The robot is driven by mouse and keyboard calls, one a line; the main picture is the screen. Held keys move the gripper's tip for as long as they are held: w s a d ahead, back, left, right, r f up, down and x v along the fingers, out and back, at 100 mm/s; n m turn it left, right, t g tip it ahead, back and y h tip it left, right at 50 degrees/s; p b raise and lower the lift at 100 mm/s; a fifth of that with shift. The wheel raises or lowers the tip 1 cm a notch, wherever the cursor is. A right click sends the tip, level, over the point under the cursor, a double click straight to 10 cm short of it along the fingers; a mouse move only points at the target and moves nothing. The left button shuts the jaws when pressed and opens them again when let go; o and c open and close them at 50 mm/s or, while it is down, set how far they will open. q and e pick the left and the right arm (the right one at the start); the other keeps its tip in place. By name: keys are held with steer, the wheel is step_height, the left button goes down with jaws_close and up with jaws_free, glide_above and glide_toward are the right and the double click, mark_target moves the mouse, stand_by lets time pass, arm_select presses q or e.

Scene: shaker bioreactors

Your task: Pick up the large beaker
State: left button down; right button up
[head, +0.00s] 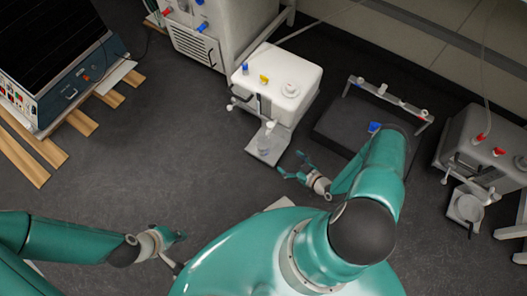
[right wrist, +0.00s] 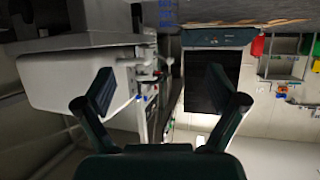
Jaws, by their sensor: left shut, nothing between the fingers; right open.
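A clear beaker (head: 266,139) stands on the low front plate of a white machine in the middle of the head view. Another clear vessel (head: 468,207) stands on the plate of a grey machine at the right; I cannot tell for sure which is the large one. My right gripper (head: 293,166) is open and empty, just in front of and to the right of the white machine's plate, apart from the beaker. In the right wrist view its fingers (right wrist: 161,92) are spread wide with nothing between. My left gripper (head: 181,250) is shut and empty, low over the floor.
The white machine (head: 290,82) also shows in the right wrist view (right wrist: 70,80). A dark flat platform with a rail (head: 345,128) lies right of it. The grey machine (head: 480,140) is farther right. Wooden slats (head: 50,152) lie at the left. The floor at left centre is clear.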

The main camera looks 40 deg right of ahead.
steer(key=b+x, duration=0.3)
steer(key=x, duration=0.8)
steer(key=shift+w+f, duration=0.1)
steer(key=shift+w, duration=0.05)
steer(key=b+x, duration=0.2)
steer(key=x, duration=0.3)
steer(key=shift+a+b, duration=0.15)
steer(key=shift+b, duration=0.15)
steer(key=c, duration=1.3)
steer(key=shift+c, duration=0.2)
